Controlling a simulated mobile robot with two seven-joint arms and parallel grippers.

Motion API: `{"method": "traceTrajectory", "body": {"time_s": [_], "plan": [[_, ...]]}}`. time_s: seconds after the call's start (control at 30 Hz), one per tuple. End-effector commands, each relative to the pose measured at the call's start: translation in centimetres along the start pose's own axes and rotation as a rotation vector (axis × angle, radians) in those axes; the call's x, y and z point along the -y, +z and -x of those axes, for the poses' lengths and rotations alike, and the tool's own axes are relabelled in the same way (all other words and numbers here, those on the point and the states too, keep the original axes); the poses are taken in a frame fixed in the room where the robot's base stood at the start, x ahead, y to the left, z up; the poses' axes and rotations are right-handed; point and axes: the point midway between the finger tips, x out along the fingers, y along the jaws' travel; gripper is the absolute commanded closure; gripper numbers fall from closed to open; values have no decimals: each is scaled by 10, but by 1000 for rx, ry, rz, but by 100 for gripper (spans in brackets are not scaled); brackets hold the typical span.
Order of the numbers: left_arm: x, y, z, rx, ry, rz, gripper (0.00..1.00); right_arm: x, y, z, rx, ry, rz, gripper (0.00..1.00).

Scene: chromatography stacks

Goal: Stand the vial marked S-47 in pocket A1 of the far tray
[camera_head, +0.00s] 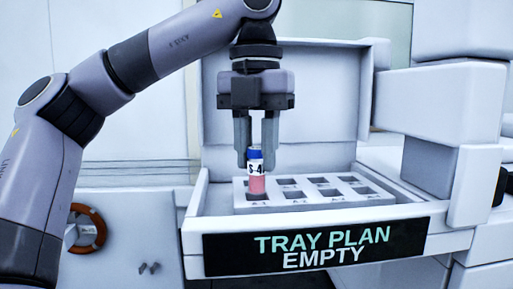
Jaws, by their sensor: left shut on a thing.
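My left gripper (257,158) points straight down and is shut on a vial (257,184). The vial has a blue cap, a white label reading "S-4" with the rest turned out of sight, and a pink lower part. It is upright at the front left pocket of the white tray (310,202), whose label below looks like A-1. I cannot tell whether its bottom is inside the pocket or just above it. The tray has two rows of square pockets, and the others that show look empty. My right gripper is not in view.
The tray lies in an open white drawer (192,232) with a raised back panel (300,95). A black sign (318,247) on its front reads "TRAY PLAN EMPTY". White stacked blocks (440,100) stand close on the right. An orange ring (88,230) is at lower left.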

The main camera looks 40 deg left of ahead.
Motion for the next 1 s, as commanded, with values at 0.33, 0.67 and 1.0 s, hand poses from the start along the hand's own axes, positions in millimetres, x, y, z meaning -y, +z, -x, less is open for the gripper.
{"method": "traceTrajectory", "body": {"time_s": [0.33, 0.67, 1.0], "plan": [[0, 0, -14, -1, 0, 0, 100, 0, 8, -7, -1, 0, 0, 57], [0, 0, -24, 0, 0, 0, 100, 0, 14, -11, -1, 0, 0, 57], [0, 0, -24, 0, 0, 0, 100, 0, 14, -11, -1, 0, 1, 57]]}}
